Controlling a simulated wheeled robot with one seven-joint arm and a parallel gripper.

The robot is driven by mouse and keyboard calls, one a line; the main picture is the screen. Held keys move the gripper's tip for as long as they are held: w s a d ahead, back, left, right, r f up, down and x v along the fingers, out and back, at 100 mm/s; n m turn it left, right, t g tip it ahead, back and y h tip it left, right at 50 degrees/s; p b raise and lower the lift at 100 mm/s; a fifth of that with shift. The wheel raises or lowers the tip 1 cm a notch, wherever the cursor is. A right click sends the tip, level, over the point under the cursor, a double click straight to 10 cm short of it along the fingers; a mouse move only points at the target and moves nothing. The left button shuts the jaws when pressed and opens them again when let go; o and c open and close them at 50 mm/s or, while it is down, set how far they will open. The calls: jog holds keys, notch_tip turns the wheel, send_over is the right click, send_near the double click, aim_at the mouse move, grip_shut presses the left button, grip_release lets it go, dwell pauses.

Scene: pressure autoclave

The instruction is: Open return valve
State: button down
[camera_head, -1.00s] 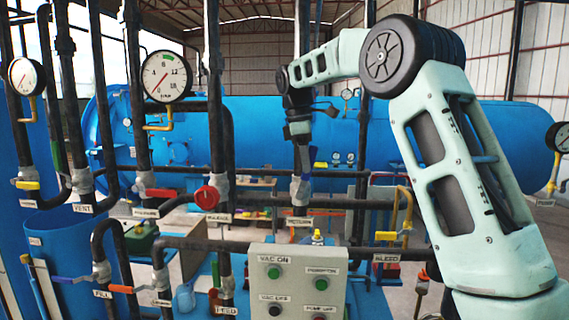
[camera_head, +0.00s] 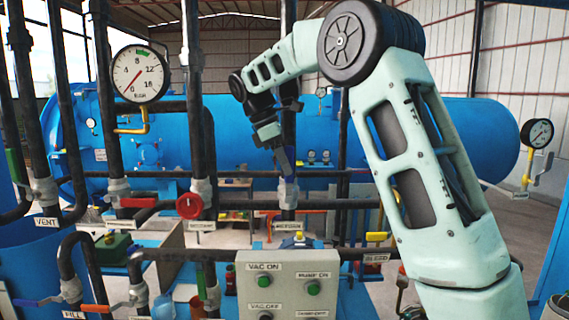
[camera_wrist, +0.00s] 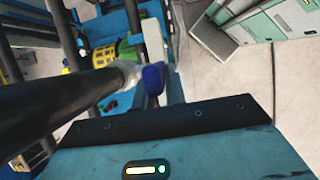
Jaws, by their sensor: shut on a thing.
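The return valve's grey-white body (camera_head: 288,193) sits on a dark vertical pipe, above a small label, in the middle of the head view. A blue handle (camera_head: 286,160) shows just above the valve body, in front of the pipe. My gripper (camera_head: 276,143) is at the upper end of this handle, tilted, and shut on it. In the wrist view the blue handle's rounded end (camera_wrist: 153,79) shows beside the pale fitting (camera_wrist: 127,73), past the dark edge of my gripper. My fingertips are hidden in the wrist view.
A red round valve (camera_head: 190,206) and a red-handled valve (camera_head: 137,202) stand to the left. Below is a grey control box (camera_head: 287,280) with green buttons. A dark pipe (camera_wrist: 60,90) runs close by my gripper in the wrist view. A pressure gauge (camera_head: 140,73) stands upper left.

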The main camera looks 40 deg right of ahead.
jog(key=c, duration=1.4)
grip_release()
jog(key=shift+w+a, duration=0.15)
jog(key=shift+c, duration=0.2)
jog(key=v, duration=1.2)
jog(key=shift+f, duration=0.1)
